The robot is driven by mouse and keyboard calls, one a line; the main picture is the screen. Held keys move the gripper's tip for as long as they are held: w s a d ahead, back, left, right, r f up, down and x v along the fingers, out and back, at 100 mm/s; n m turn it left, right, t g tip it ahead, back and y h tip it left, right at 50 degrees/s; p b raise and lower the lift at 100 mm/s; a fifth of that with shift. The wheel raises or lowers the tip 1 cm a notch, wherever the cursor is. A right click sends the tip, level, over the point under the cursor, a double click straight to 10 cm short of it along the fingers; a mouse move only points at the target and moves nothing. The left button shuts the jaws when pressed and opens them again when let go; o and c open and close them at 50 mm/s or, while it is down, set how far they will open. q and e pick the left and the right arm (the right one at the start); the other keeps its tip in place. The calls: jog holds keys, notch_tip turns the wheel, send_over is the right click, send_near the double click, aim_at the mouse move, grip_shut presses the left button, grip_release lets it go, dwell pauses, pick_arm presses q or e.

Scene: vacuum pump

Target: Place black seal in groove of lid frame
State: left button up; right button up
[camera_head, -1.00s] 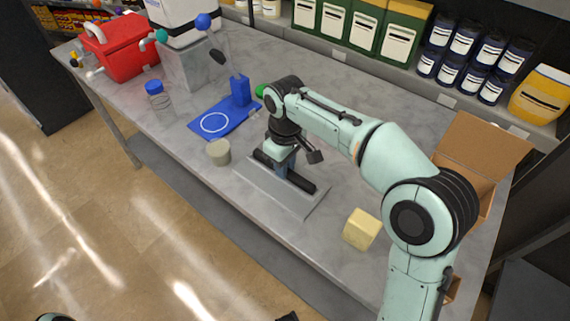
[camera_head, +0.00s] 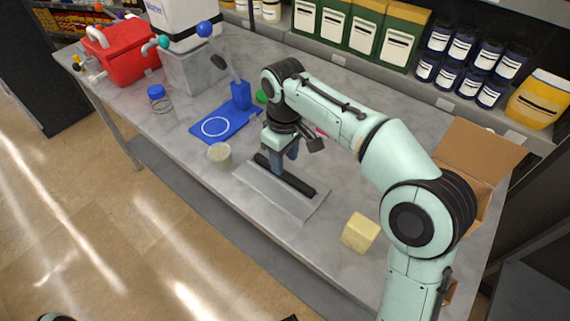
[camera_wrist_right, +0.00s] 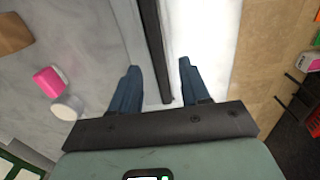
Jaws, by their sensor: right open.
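The black seal (camera_head: 297,183) shows as a long straight dark strip lying along a flat grey plate, which looks like the lid frame (camera_head: 262,190). Whether the strip sits down in a groove I cannot tell. My right gripper (camera_head: 284,158) is over the left part of the strip. In the right wrist view the open blue fingers of my right gripper (camera_wrist_right: 158,82) stand on either side of the black seal (camera_wrist_right: 152,45), with a gap around it. The pale lid frame (camera_wrist_right: 208,40) is on the right there. My left gripper is not in view.
A yellow block (camera_head: 360,232) is right of the plate. A beige cylinder (camera_head: 220,153) and a blue tray (camera_head: 232,125) with a white ring (camera_head: 214,126) are to the left. An open cardboard box (camera_head: 480,150) stands at the right; several cans line the shelf.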

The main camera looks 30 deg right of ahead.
aim_at(285, 173)
notch_tip(285, 173, up, 7)
jog(key=p, duration=0.1)
jog(key=shift+p, duration=0.4)
jog(key=shift+d, duration=0.1)
